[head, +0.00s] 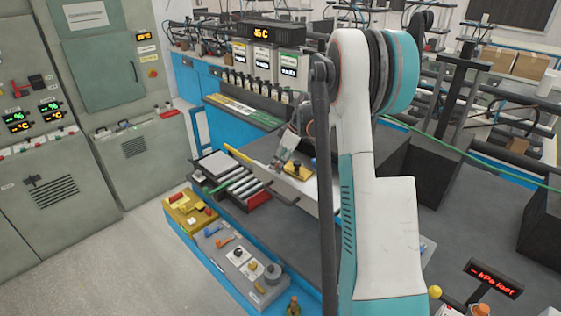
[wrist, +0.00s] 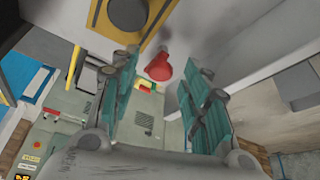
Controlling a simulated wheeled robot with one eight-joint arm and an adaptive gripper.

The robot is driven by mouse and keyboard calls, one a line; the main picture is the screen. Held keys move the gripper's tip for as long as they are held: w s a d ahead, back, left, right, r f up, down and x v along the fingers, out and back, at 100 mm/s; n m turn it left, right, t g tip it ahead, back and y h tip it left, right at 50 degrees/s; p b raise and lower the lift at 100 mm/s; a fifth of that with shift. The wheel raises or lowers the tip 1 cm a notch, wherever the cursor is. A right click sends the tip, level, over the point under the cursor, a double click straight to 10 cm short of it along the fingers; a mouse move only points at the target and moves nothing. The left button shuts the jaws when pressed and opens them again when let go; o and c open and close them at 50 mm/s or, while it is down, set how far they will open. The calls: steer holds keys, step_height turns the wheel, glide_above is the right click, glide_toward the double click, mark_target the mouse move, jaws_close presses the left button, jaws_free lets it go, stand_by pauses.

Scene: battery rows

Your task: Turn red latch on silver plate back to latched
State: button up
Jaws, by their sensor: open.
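In the wrist view, a red rounded latch (wrist: 159,66) sticks out from a pale silver-grey plate (wrist: 205,38). My gripper (wrist: 163,72) is open, with the latch between and just beyond its two teal-padded fingers. I see no clear contact, and cannot tell how deep the latch sits between them. In the head view, my gripper (head: 287,150) is at the upright pale panel on the bench, beside a yellow plate with a black knob (head: 297,167). The red latch cannot be made out in that view.
The yellow plate (wrist: 152,32) is close to my left finger in the wrist view. A roller tray (head: 240,183), a yellow block (head: 186,213) and a grey box with knobs (head: 243,262) stand left on the bench. Grey cabinets (head: 120,150) stand beyond the clear floor.

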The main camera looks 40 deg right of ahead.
steer(key=shift+c, duration=0.6)
jaws_close()
steer(key=m+b, duration=0.1)
steer(key=m, duration=0.1)
steer(key=m+h+b, duration=0.1)
steer(key=shift+s+a+m+t, duration=0.1)
steer(key=shift+a+m+t, duration=0.1)
steer(key=shift+m+t, duration=0.2)
steer(key=m+h+b, duration=0.1)
steer(key=m, duration=0.1)
steer(key=m+h, duration=0.1)
steer(key=m, duration=0.1)
steer(key=shift+a+m+b, duration=0.2)
steer(key=shift+m+b, duration=0.1)
steer(key=shift+b, duration=0.05)
steer(key=m+h, duration=0.1)
steer(key=m, duration=0.1)
steer(key=m+b, duration=0.1)
steer(key=m, duration=0.1)
steer(key=shift+a+g+h, duration=0.15)
steer(key=shift+g+h, duration=0.25)
steer(key=shift+w+a+m+g+h+b, duration=0.15)
steer(key=shift+m+g+h+b, duration=0.2)
steer(key=shift+m, duration=1)
steer(key=shift+w+d+m+g+h+b, duration=0.1)
steer(key=shift+m+g+h, duration=0.25)
steer(key=shift+m, duration=1)
